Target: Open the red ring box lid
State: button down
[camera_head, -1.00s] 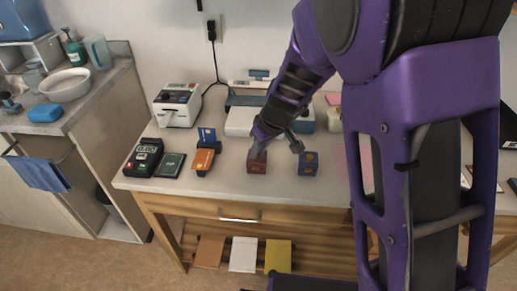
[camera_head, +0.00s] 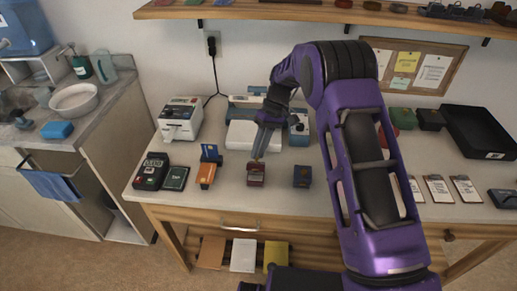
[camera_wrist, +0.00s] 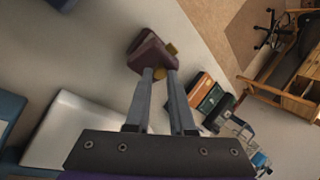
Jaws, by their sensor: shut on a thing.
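My gripper (camera_head: 257,158) comes down on the box from above and behind. In the wrist view my gripper (camera_wrist: 160,74) has its narrow fingers close together, shut on the upper part of the red box. The fingers hide part of the top. How far the lid is raised is hard to tell.
The orange card stand (camera_head: 207,172), card terminal (camera_head: 151,171) and label printer (camera_head: 182,119) are on the left. A white scale (camera_head: 252,136) is behind. The counter's front strip is clear.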

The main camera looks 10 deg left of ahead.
jog(key=shift+w+f+g, duration=0.2)
jog(key=shift+w+g, duration=0.6)
jog(key=shift+g, duration=0.3)
jog(key=shift+w, duration=0.1)
jog(key=c, duration=0.8)
grip_release()
jog(key=shift+o, duration=0.2)
